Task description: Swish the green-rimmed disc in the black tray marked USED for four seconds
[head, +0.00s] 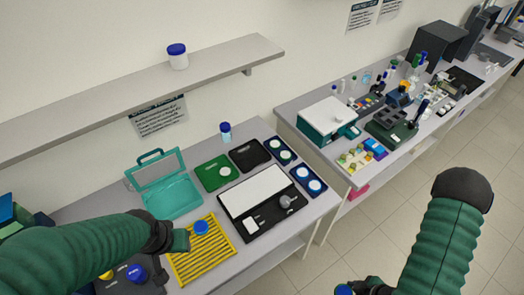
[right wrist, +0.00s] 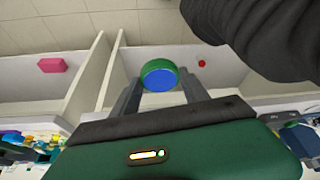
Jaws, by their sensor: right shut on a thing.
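My right gripper (right wrist: 160,88) is shut on a round disc (right wrist: 158,75) with a green rim and a blue face, held between its two fingers. In the head view a bit of blue (head: 343,289) shows beside the right gripper at the bottom edge; most of the gripper is cut off. An empty black tray (head: 250,154) lies on the left bench beside a green tray; no mark on it is legible. Another dark tray (head: 130,278) lies at the bottom left, partly behind my left arm. My left gripper (head: 181,240) is over the yellow rack; its jaw opening is unclear.
The yellow slatted rack (head: 212,258) has a blue cap (head: 201,227) on it. A green tray (head: 214,172), a black case with a white panel (head: 262,203), a teal box (head: 172,198) and blue trays (head: 307,180) crowd the bench. Open floor lies between bench and right arm.

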